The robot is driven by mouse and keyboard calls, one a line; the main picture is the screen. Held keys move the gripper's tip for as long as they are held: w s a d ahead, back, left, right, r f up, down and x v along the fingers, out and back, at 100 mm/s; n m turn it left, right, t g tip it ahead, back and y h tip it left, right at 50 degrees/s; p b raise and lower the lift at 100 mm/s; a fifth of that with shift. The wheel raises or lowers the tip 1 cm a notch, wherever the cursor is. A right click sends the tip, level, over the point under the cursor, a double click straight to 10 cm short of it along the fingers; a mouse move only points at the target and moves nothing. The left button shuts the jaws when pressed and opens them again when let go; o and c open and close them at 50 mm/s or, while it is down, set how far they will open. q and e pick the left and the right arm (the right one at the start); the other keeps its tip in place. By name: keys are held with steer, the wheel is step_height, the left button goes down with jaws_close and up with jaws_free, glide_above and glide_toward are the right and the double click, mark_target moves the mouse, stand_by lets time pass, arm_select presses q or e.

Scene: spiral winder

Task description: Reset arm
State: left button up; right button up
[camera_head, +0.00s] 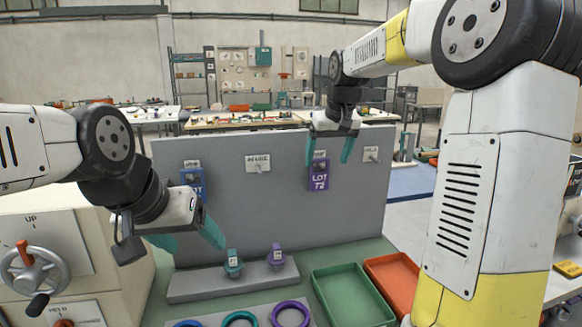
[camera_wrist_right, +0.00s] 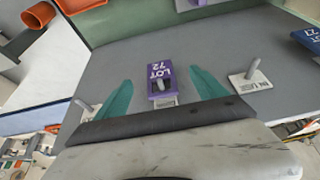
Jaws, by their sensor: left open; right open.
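My left gripper (camera_head: 190,240) is open with teal fingers, in front of the grey panel (camera_head: 225,213) at its left side. No object shows between its fingers. My right gripper (camera_head: 328,158) is open at the upper right of the panel, by the purple LOT 72 tag (camera_head: 318,178). In the right wrist view, this tag (camera_wrist_right: 156,75) hangs on a peg and appears between the two open teal fingers (camera_wrist_right: 160,77). I cannot tell the gap in depth; the fingers do not visibly grip it. A blue tag (camera_head: 190,177) hangs on the panel's left, near my left wrist.
A teal piece (camera_head: 233,264) and a purple piece (camera_head: 277,258) stand on a grey step. Coloured rings (camera_head: 290,314) lie in front. A green tray (camera_head: 350,297) and a red tray (camera_head: 396,281) sit right. A machine with a handwheel (camera_head: 38,275) stands left.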

steer(key=s+f, duration=0.2)
steer(key=s, duration=1.2)
steer(key=s+f+m+t+y, duration=0.1)
steer(key=s+f, duration=0.2)
steer(key=s, duration=1.2)
steer(key=shift+d+t, duration=0.15)
steer(key=shift+t, duration=0.15)
